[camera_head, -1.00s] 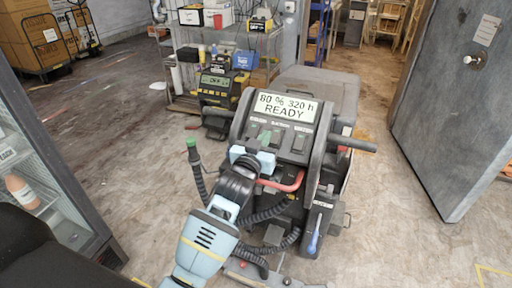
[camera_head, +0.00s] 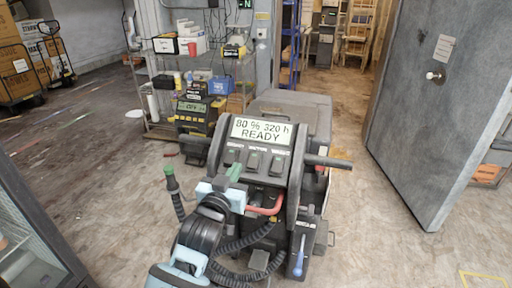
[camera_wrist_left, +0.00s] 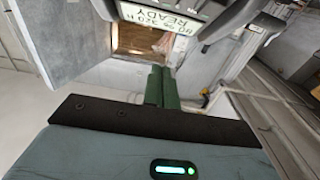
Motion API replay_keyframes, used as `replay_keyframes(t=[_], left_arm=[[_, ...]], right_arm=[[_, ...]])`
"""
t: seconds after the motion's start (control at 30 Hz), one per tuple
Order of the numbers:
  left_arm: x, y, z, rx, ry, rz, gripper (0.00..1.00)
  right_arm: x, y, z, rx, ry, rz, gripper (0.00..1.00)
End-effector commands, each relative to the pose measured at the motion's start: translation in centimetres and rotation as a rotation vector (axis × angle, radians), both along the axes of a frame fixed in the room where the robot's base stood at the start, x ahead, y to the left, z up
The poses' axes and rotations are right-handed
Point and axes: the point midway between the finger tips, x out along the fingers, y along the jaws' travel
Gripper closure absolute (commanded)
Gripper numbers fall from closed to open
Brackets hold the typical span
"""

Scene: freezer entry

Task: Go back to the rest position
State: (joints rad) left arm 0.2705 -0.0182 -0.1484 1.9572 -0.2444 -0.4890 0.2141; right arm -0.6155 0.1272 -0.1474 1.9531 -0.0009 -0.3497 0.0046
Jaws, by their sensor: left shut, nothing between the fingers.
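My left gripper (camera_head: 234,174) is in front of the machine's control panel, below and slightly left of its display. Its light blue body and green fingers show. In the left wrist view the two green fingers (camera_wrist_left: 161,86) lie side by side, shut, with nothing between them. My right gripper is in neither view.
A dark floor machine (camera_head: 262,160) with a display (camera_head: 262,130) reading "80 % 320 h READY" stands close ahead. A grey door (camera_head: 430,110) stands open at right. A glass-fronted cabinet (camera_head: 30,235) is at left. A loaded shelf (camera_head: 160,75) stands behind.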

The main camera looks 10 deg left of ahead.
Motion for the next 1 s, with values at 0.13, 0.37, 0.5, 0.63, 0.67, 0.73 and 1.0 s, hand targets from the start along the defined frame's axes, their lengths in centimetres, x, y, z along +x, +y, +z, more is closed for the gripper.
replay_keyframes(t=[0.13, 0.37, 0.5, 0.63, 0.67, 0.73, 1.0], left_arm=[[-0.5, 0.0, -1.5, 0.004, 0.026, -0.004, 1.0], [-6.0, 0.4, -12.2, 0.033, 0.214, -0.034, 1.0], [-11.7, 0.6, -19.5, 0.051, 0.358, -0.062, 1.0], [-17.9, 0.9, -25.3, 0.065, 0.491, -0.089, 1.0], [-19.5, 0.9, -26.5, 0.068, 0.521, -0.096, 1.0], [-23.0, 1.1, -28.9, 0.071, 0.587, -0.11, 1.0], [-32.4, 1.4, -33.7, 0.077, 0.751, -0.147, 1.0]], right_arm=[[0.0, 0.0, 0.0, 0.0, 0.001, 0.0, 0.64], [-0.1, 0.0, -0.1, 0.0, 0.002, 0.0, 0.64], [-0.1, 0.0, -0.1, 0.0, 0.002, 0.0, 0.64], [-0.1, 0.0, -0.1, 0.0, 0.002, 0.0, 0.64], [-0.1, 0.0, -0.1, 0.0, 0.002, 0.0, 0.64], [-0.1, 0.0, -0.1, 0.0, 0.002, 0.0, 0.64], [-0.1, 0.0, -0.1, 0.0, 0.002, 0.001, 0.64]])
